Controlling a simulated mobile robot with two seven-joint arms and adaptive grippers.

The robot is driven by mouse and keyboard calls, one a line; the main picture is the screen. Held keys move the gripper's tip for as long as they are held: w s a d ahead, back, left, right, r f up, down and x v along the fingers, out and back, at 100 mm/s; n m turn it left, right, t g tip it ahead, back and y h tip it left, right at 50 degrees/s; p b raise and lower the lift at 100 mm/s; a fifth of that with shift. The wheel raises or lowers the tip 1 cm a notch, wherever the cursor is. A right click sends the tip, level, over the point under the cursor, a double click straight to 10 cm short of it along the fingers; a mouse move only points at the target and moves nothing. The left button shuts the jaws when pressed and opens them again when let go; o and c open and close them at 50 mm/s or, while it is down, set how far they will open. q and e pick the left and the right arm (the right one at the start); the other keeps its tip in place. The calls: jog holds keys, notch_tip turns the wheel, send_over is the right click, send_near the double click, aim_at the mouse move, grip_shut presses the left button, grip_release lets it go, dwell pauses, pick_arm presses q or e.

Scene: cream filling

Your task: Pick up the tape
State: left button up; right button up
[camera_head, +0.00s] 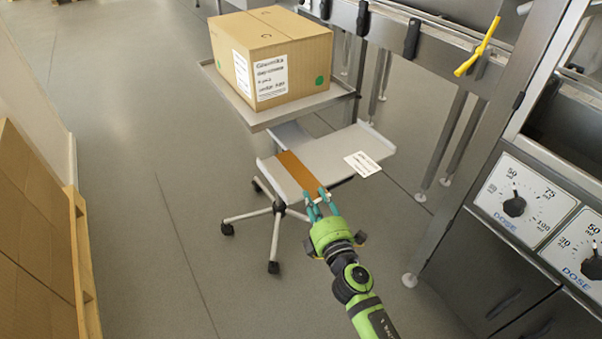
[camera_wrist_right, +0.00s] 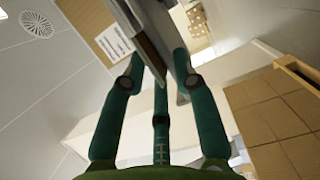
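A flat orange-brown strip, which I take to be the tape (camera_head: 299,170), lies across the light grey top of a small wheeled stand (camera_head: 340,146). Its near end reaches the stand's front edge. My right gripper (camera_head: 319,195) is at that near end, with its teal fingers apart around the edge. In the right wrist view the fingers (camera_wrist_right: 160,65) stand on either side of a thin grey slab, with a gap visible between the tips. I cannot tell whether they touch the tape. My left gripper is not in view.
A labelled cardboard box (camera_head: 270,58) stands on a metal shelf (camera_head: 290,113) behind the stand. A white label sheet (camera_head: 362,163) lies right of the tape. Metal machinery with dose dials (camera_head: 516,204) is at right; stacked cartons (camera_head: 35,245) are at left. Floor between is clear.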

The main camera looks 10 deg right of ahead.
grip_shut()
jog(key=shift+s, duration=0.1)
dwell(0.3)
